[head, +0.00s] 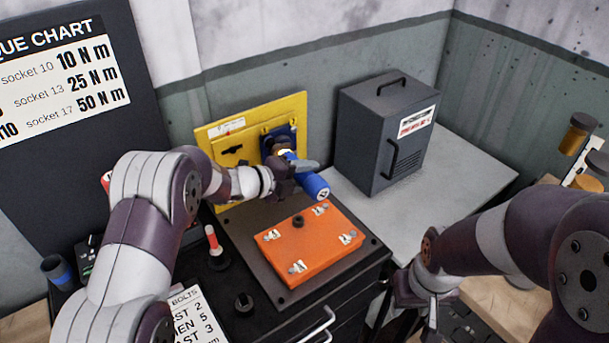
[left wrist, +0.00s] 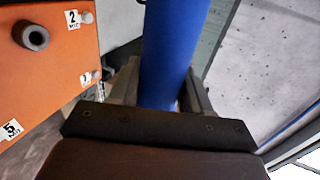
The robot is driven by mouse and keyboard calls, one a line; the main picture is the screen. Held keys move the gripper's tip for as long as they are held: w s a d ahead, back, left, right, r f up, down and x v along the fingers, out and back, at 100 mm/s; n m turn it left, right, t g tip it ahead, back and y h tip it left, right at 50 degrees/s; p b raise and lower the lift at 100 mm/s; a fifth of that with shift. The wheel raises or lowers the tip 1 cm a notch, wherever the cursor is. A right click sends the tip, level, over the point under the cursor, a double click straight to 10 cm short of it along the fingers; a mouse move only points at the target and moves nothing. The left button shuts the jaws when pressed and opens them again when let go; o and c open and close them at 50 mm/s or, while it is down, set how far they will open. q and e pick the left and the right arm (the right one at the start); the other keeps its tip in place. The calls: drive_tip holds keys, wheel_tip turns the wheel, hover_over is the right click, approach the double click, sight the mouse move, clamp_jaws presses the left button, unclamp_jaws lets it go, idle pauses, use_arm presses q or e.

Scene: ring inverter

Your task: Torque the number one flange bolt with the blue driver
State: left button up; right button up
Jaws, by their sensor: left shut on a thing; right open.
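The blue driver (head: 314,187) is in my left gripper (head: 292,172), beside the yellow panel (head: 230,150) and above the back of the orange plate. The left wrist view shows the blue shaft (left wrist: 172,50) between the two fingers. The orange plate (head: 310,250) lies on a dark base, with small bolts and number labels near its corners and a dark round post (head: 298,221) on top. The left wrist view shows labels 2 and 5; a third label is too small to read surely. My right gripper (head: 425,310) is open and empty at the lower right, away from the plate.
A grey box (head: 388,130) with a handle stands on the light bench (head: 455,170) behind. A red-and-white tool (head: 214,242) stands upright left of the plate. A dark ring-shaped part (head: 244,303) sits nearer the front. A paper bolt list (head: 190,318) is at the front edge.

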sight(308, 188)
use_arm(q)
drive_tip(key=shift+w+r, duration=0.15)
drive_tip(key=shift+r, duration=0.15)
drive_tip(key=shift+s+d+f+b, duration=0.2)
drive_tip(key=shift+s+d+b, duration=0.3)
drive_tip(key=shift+s, duration=0.25)
drive_tip(key=shift+s+d+b, duration=0.3)
drive_tip(key=shift+s+d, duration=0.2)
drive_tip(key=shift+s, duration=0.15)
drive_tip(key=shift+s+d+b, duration=0.25)
drive_tip(key=shift+s+d, duration=0.2)
drive_tip(key=shift+s, duration=0.2)
